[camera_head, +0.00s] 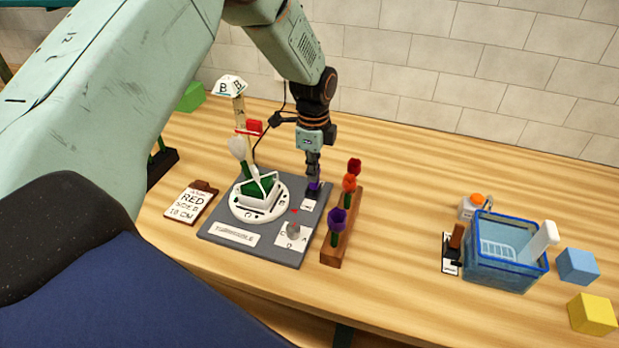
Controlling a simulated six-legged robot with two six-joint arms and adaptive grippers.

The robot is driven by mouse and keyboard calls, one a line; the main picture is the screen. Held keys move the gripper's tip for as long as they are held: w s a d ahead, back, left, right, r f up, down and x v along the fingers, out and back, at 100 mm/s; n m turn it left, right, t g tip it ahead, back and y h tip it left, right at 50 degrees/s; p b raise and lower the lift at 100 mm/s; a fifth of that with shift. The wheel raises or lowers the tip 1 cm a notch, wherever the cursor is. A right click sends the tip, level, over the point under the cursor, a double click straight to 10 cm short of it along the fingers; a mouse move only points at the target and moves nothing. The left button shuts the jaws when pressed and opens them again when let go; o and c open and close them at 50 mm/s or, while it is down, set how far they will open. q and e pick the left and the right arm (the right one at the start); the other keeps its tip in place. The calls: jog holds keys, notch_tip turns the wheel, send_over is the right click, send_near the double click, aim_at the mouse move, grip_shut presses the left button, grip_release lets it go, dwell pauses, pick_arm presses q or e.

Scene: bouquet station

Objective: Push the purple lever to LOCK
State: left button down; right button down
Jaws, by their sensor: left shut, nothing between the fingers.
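The purple lever (315,186) stands at the back right of the grey board (225,247), next to a small white label. The label's print is too small to read. My left gripper (313,176) points straight down over the lever. Its fingers are shut with nothing between them. The fingertips are at or just above the lever and partly hide it; I cannot tell whether they touch. Which way the lever is set cannot be made out. My right gripper is out of view.
A white round holder (240,211) with a green block and a white flower is on the board. A wooden rack (333,253) with red, orange and purple flowers stands close right of the board. A clipboard (188,204) lies left. A blue basket (515,277) stands right, with clear table between.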

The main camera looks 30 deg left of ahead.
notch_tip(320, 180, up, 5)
jog(key=p, duration=0.4)
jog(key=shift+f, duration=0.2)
dwell(0.5)
